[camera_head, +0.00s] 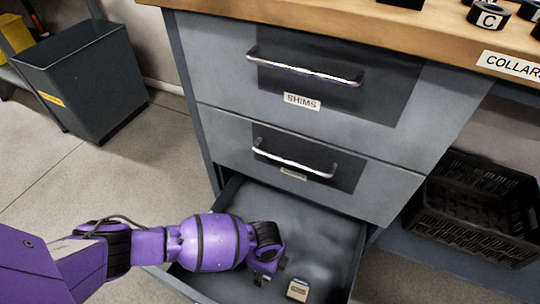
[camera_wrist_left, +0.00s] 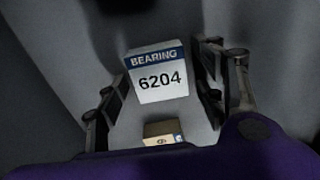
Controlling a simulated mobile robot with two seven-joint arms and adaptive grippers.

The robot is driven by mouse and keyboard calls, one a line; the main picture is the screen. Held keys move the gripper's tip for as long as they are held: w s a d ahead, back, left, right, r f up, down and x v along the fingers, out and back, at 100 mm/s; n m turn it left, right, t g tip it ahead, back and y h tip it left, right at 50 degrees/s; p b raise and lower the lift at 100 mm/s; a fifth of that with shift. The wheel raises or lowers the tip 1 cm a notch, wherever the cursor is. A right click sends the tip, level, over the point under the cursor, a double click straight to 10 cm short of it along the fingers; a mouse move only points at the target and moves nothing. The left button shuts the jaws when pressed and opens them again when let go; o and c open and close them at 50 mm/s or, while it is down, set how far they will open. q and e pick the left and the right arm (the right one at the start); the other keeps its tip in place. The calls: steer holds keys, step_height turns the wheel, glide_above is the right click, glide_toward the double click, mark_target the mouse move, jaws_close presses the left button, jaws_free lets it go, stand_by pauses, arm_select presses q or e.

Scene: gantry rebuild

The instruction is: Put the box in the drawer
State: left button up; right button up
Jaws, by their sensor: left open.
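A white-labelled box (camera_wrist_left: 158,80) with a blue "BEARING" band and "6204" shows in the left wrist view. My left gripper (camera_wrist_left: 162,82) is open, with one finger on each side of this box; I cannot tell whether they touch it. In the head view my left gripper (camera_head: 264,272) is down inside the open drawer (camera_head: 308,228). A small tan box (camera_head: 298,290) lies on the drawer floor to its right. A smaller tan box (camera_wrist_left: 163,131) also shows below the labelled one in the wrist view. I cannot match the boxes between views. My right gripper is not visible.
Two shut drawers with bar handles, the upper marked SHIMS (camera_head: 302,101), stand above the open one. A wooden worktop (camera_head: 420,32) carries black collars (camera_head: 488,16). A black crate (camera_head: 475,210) sits at right, a grey bin (camera_head: 85,80) at left.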

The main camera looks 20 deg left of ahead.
arm_select(q)
step_height(320, 180, up, 12)
steer(key=p, duration=0.5)
steer(key=shift+r, duration=0.25)
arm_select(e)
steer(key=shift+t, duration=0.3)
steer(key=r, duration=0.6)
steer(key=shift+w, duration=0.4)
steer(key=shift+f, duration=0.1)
